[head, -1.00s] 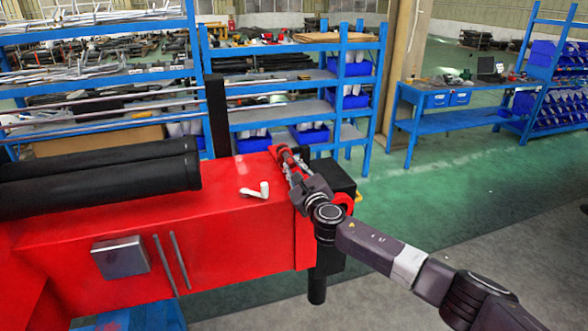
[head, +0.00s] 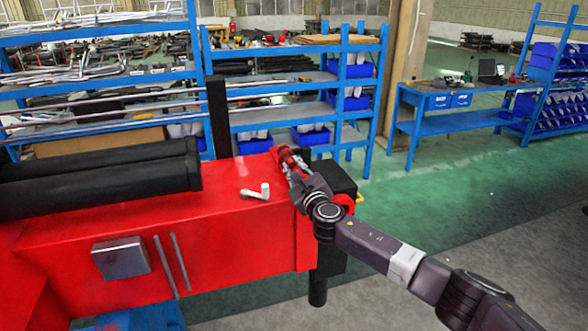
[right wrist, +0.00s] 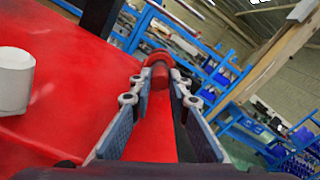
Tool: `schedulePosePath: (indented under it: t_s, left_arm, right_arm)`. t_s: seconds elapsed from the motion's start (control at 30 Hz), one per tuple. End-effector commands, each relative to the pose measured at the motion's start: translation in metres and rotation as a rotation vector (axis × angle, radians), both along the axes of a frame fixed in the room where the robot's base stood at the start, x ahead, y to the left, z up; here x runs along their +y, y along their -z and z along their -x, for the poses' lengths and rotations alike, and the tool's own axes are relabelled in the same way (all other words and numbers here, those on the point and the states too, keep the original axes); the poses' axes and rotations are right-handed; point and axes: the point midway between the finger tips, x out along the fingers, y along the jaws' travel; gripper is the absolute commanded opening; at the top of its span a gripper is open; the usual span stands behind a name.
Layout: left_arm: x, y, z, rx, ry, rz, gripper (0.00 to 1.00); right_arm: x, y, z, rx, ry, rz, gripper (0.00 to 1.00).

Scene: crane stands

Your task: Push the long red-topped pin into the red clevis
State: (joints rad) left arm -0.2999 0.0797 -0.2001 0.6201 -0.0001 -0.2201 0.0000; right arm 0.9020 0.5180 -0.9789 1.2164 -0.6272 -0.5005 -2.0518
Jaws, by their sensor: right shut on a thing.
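My right gripper (head: 291,160) is over the far right end of the red beam. It is shut on a red, round-topped piece, seen as the red-topped pin (right wrist: 158,72) between the fingertips in the right wrist view. The pin's lower part cannot be made out. A red rounded part (head: 344,199), perhaps the red clevis, shows beside my right wrist against a black block; the arm partly hides it. I cannot tell whether the pin touches it. My left gripper is not in view.
A white elbow-shaped piece (head: 256,191) lies on the red beam (head: 225,215), left of my right gripper. Black cylinders (head: 100,178) lie along the beam's left part. A black block (head: 335,178) is at its right end. Blue shelves (head: 290,48) stand behind; green floor is open at right.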

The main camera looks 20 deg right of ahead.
Motion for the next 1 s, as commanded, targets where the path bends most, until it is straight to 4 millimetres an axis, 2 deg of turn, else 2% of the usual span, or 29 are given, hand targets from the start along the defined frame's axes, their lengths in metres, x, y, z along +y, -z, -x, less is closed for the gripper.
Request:
schedulePosePath:
  t_s: [1.0]
  left_arm:
    - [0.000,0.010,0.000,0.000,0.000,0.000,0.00]
  right_arm:
    - [0.001,-0.001,-0.021,-0.002,0.000,0.000,0.00]
